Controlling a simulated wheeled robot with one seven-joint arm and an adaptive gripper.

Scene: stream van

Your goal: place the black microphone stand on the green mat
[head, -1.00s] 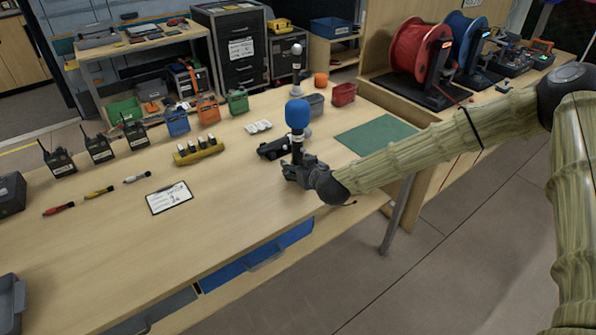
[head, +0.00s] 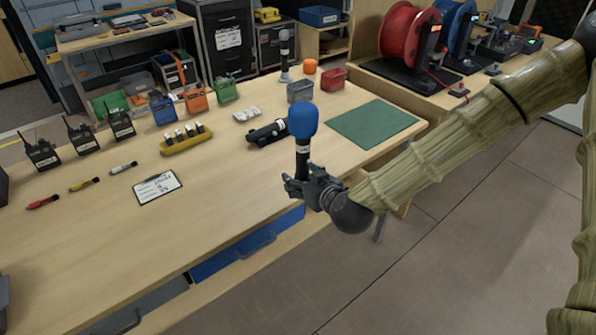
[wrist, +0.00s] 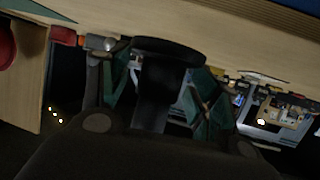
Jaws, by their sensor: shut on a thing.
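The black microphone stand (head: 302,160) has a blue foam top and a pale label on its stem. My gripper (head: 312,188) is shut on its lower stem and holds it roughly upright, in front of the bench's front edge in the head view. Its base is hidden there. In the wrist view a dark round disc, seemingly the stand's base (wrist: 168,50), shows between my fingers (wrist: 155,90). The green mat (head: 372,123) lies flat and bare on the bench, behind and right of my gripper. The stand is apart from the mat.
A black labelled device (head: 268,132) lies left of the stand. A grey microphone stand (head: 284,58), grey bin (head: 300,92) and red bin (head: 332,79) stand behind. A yellow battery holder (head: 186,138) and clipboard (head: 158,188) lie left. Cable reels (head: 408,42) stand beyond the mat.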

